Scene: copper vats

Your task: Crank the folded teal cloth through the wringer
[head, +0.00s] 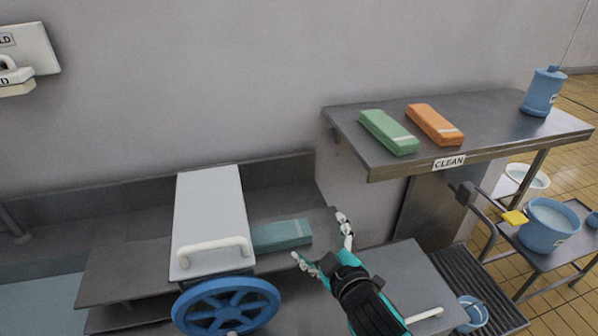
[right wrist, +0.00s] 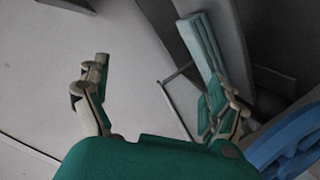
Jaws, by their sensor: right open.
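The folded teal cloth (head: 282,236) lies flat on the grey bench, its left end against the right side of the white wringer housing (head: 208,205). Whether that end is inside the housing is hidden. The wringer has a pale bar handle (head: 213,246) and a blue spoked wheel (head: 225,306) at its front. My right gripper (head: 320,238) is open and empty, just right of the cloth. In the right wrist view, the cloth (right wrist: 201,45) shows beyond the right-hand finger, and part of the blue wheel (right wrist: 290,142) is at the right edge. My left gripper is not in view.
A metal table (head: 350,128) marked CLEAN holds a green folded cloth (head: 388,132), an orange one (head: 435,124) and a blue container (head: 543,92). A cart with a blue bucket (head: 549,226) stands at right. A grey surface with a pale handle (head: 424,314) is beside my right arm.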

